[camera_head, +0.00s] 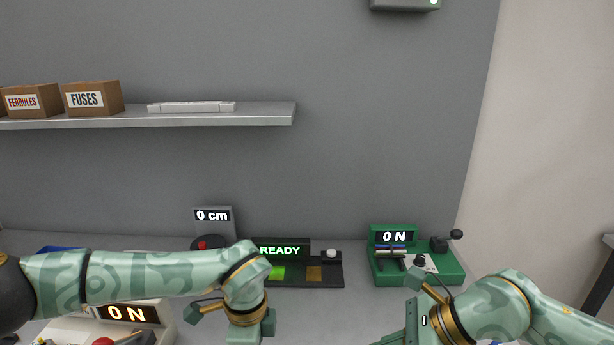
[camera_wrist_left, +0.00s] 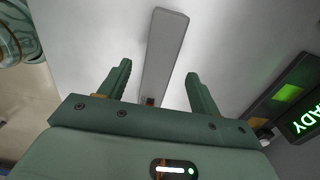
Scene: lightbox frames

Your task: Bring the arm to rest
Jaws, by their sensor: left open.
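My left arm (camera_head: 150,275) comes in from the left in the head view and bends down at the wrist. Its fingers are not clearly seen there. In the left wrist view my left gripper (camera_wrist_left: 160,80) is open, its two fingers apart with nothing held between them. A long grey bar (camera_wrist_left: 167,50) shows beyond the fingers over the pale surface. My right arm (camera_head: 490,310) comes in from the right, in front of the green device. Its gripper is cut off by the bottom edge, so its fingers are hidden.
A black device reading READY (camera_head: 280,250) stands behind my left wrist; a green device reading 0 N (camera_head: 395,237) stands at the right. A 0 cm display (camera_head: 213,216) and a beige 0 N device (camera_head: 128,313) are at the left. A shelf (camera_head: 200,119) holds boxes above.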

